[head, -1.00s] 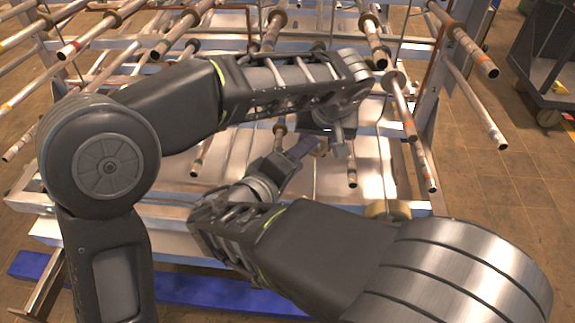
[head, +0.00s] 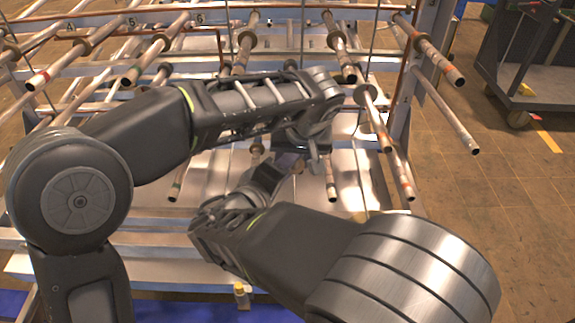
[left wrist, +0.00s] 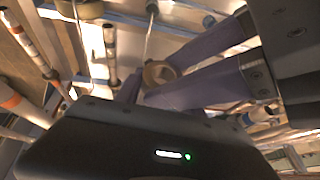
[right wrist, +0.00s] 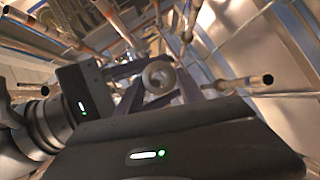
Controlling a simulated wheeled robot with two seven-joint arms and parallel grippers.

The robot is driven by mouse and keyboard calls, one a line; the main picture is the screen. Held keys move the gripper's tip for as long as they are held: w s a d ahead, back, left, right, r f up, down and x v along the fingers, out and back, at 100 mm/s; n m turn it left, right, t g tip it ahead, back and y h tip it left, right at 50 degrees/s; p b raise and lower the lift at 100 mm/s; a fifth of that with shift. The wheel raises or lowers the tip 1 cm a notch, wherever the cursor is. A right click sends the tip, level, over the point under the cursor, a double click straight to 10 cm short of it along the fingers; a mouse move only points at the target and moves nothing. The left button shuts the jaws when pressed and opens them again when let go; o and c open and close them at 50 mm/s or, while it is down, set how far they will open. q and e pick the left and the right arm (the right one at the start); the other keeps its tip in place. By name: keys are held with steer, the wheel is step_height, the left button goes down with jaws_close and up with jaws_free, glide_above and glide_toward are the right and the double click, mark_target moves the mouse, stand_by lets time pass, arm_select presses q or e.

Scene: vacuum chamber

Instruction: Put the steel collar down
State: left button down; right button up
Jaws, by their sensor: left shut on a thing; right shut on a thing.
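The steel collar is a small tan-grey ring. In the left wrist view the collar (left wrist: 159,72) sits at the tips of my left gripper's purple fingers (left wrist: 168,76). In the right wrist view the collar (right wrist: 159,77) shows its round hole and lies between the tips of my right gripper's fingers (right wrist: 158,84). Both grippers are shut on it, close together. In the head view my left gripper (head: 310,158) and right gripper (head: 284,163) meet in front of the rack's lower part. The collar is mostly hidden there.
A metal rack (head: 400,100) with several protruding tubes stands close around both arms. A dark cart (head: 520,75) is at the right. The brown floor (head: 500,230) at right is clear.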

jaws_close()
arm_select(q)
steer(key=c, duration=0.7)
jaws_free()
steer(key=shift+o, duration=0.2)
steer(key=shift+r, duration=0.15)
steer(key=v, duration=1.1)
steer(key=shift+r, duration=0.4)
steer(key=shift+d, duration=0.1)
